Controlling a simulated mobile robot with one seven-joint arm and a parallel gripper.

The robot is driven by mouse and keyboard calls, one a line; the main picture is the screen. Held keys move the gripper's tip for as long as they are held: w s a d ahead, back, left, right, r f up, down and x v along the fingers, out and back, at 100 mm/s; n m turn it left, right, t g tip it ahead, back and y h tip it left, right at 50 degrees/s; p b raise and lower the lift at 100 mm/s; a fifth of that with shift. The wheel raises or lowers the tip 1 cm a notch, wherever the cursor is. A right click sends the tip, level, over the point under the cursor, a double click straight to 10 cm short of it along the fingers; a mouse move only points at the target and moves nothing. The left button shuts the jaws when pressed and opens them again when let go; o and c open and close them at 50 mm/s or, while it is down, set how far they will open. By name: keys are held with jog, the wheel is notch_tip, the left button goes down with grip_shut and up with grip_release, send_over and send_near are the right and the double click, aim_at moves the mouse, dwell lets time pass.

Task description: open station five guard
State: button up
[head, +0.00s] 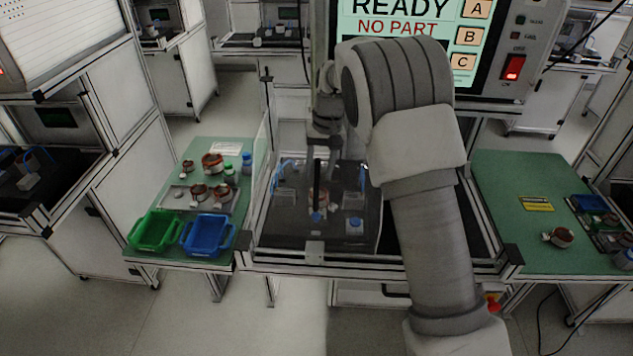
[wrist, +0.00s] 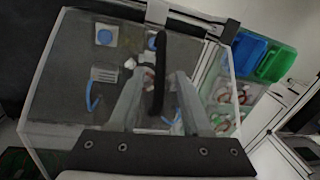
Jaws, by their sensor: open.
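A clear guard (head: 285,232) covers the dark test bed of the station in front of me; it looks closed. It also shows in the wrist view (wrist: 58,82). A black bar-shaped handle (head: 317,183) stands out from the guard. In the wrist view the handle (wrist: 160,72) appears between the two fingers. My gripper (head: 322,158) is open above the guard, and it shows large in the wrist view (wrist: 160,105). I cannot tell whether the fingers touch the handle. Blue clamps and a copper-coloured part show blurred through the guard. No station number is readable.
A screen (head: 405,25) reads READY, NO PART. The left green table (head: 165,195) holds a green bin (head: 155,232), a blue bin (head: 208,236) and stator parts. The right green table (head: 510,200) holds a stator (head: 559,237). My arm hides the bed's right side.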

aim_at(317, 180)
jog(key=shift+a+f, duration=0.15)
jog(key=shift+f, duration=1)
jog(key=shift+a+f, duration=0.15)
jog(key=shift+f, duration=1)
grip_shut()
